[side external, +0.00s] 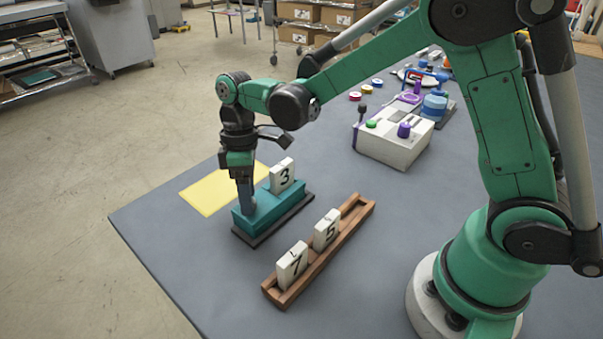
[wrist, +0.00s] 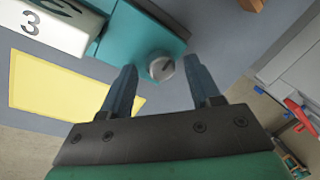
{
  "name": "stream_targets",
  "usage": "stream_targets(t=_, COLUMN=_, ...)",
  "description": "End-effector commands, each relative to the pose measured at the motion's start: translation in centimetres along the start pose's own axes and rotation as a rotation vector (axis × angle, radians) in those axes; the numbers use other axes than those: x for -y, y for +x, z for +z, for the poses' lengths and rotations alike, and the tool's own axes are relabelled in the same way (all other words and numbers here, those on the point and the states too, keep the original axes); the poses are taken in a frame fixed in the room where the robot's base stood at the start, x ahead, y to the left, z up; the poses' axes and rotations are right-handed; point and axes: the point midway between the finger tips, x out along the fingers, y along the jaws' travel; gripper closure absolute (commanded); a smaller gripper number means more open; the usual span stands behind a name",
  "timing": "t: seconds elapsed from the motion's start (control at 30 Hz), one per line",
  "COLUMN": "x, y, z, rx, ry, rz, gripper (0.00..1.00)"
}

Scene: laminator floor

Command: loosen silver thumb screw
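The silver thumb screw (wrist: 161,68) is a small round knob with a dark slot, on the teal block. The teal block (side external: 275,214) sits on a dark base on the grey table and carries a white tile marked 3 (side external: 282,175). My gripper (side external: 248,211) points down at the block's left end. In the wrist view, my gripper (wrist: 161,65) is open, with one finger on each side of the screw. Gaps show between the fingers and the screw. The side view hides the screw behind my fingers.
A yellow sheet (side external: 217,190) lies behind the block. A wooden rack (side external: 323,262) with tiles 7 (side external: 292,264) and 5 (side external: 327,230) stands in front. A white box with knobs (side external: 388,150) is farther back. The left table edge is near.

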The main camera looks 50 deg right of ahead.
Motion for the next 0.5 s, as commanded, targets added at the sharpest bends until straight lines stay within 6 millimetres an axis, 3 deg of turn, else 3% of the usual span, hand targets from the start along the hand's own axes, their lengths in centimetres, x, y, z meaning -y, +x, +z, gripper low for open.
stream_targets(t=0.33, x=0.0, y=-0.2, z=0.0, rx=0.0, ry=0.001, rz=0.0, gripper=0.34)
stream_targets(t=0.5, x=0.0, y=-2.0, z=0.0, rx=0.0, ry=0.001, rz=0.0, gripper=0.34)
